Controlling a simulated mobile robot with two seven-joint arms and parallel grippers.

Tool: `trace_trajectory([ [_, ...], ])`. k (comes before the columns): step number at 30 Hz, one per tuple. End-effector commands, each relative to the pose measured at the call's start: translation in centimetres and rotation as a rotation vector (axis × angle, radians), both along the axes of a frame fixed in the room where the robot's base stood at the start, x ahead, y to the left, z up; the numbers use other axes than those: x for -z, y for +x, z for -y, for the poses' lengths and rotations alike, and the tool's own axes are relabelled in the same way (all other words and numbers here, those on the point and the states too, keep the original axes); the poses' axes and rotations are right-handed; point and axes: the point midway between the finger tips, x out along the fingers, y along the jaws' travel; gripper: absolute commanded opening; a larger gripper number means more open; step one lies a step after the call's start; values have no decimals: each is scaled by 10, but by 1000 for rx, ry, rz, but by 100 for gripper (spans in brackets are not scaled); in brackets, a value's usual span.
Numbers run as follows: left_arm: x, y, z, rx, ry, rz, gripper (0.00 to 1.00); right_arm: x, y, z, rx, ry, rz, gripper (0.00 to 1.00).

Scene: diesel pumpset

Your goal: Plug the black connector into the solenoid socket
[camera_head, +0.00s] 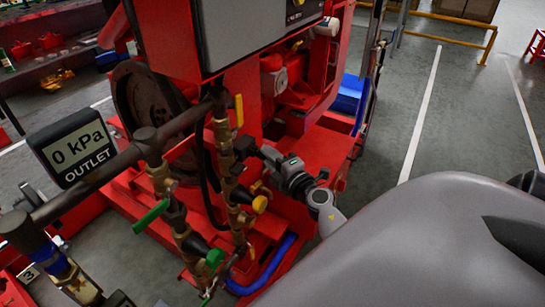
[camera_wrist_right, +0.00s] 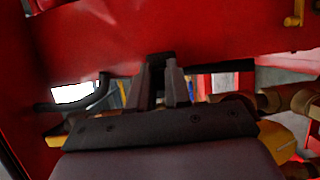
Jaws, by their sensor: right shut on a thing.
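My right gripper (camera_head: 268,154) reaches in from the right to the brass pipework in the head view. In the right wrist view its two fingers (camera_wrist_right: 162,88) are shut on the black connector (camera_wrist_right: 158,60), of which only a small dark part shows between and above the fingertips. In the head view a dark block (camera_head: 244,147) sits at the fingertips beside the brass valve column (camera_head: 226,160); I cannot tell whether it is the connector or the solenoid. The socket is not clearly visible, nor whether the connector touches it. My left gripper is not in view.
Brass valves with a green lever (camera_head: 151,217) and a yellow knob (camera_head: 260,204) crowd the space below the gripper. A dark pipe (camera_head: 110,171) and an outlet pressure display (camera_head: 72,148) stand at left. The red pumpset frame surrounds them. Grey floor (camera_head: 455,120) is open at right.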

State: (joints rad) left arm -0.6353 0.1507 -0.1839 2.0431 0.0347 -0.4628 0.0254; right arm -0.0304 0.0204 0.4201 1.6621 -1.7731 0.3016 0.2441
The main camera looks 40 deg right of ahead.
Motion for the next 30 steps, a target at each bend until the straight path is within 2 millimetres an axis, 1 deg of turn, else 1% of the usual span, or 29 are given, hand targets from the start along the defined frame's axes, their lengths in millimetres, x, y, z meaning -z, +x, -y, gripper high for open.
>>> trace_trajectory([
  [11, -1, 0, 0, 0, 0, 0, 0, -1, 6, -3, -3, 0, 1, 0],
  [12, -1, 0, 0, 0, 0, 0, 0, -1, 6, -3, -3, 0, 1, 24],
  [14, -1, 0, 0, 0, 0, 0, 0, -1, 6, -3, -3, 0, 1, 44],
  [15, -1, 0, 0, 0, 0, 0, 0, -1, 6, -2, -3, 0, 1, 47],
  [25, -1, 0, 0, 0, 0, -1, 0, 0, 2, -2, -1, 0, 0, 47],
  [30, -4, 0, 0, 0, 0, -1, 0, 0, -15, -4, -1, 0, -2, 47],
])
